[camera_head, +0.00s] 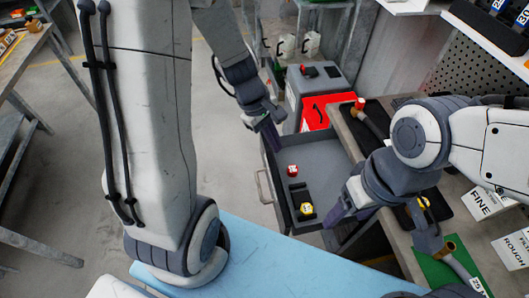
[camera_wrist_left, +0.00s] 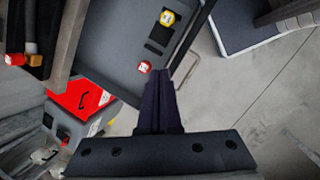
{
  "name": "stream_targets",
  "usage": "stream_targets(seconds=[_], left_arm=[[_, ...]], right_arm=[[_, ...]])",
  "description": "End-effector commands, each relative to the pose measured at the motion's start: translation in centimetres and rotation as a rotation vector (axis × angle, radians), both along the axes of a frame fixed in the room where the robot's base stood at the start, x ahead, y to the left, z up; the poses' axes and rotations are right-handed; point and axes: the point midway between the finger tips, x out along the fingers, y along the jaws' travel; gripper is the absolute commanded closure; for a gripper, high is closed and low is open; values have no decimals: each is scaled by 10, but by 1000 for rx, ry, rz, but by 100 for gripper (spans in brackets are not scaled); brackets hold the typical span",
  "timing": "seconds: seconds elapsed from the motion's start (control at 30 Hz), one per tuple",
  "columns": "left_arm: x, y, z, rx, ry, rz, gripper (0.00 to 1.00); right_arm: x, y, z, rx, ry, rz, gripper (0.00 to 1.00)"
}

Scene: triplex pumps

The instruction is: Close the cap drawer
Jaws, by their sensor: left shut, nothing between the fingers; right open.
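The grey cap drawer (camera_head: 322,160) stands pulled out from the workbench, with a bar handle (camera_head: 264,187) on its front. My left gripper (camera_head: 272,136) is shut and empty at the drawer's far front corner. In the left wrist view its fingers (camera_wrist_left: 160,88) overlap the drawer edge; I cannot tell whether they touch. My right gripper (camera_head: 342,224) is open and empty by the drawer's near side, close to the bench.
A blue surface (camera_head: 270,260) lies in front. Floor left of the drawer is clear.

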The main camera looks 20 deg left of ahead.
Motion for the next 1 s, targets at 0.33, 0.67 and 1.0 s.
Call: stream_targets(seconds=[0.33, 0.67, 1.0], left_arm=[[24, 134, -112, -98, 175, 913, 100], [31, 130, -154, -103, 188, 967, 100], [48, 104, -211, -102, 184, 959, 100]], right_arm=[[0, 0, -39, 1, -1, 0, 30], [0, 0, -57, 1, -1, 0, 30], [0, 0, -79, 0, 0, 0, 30]])
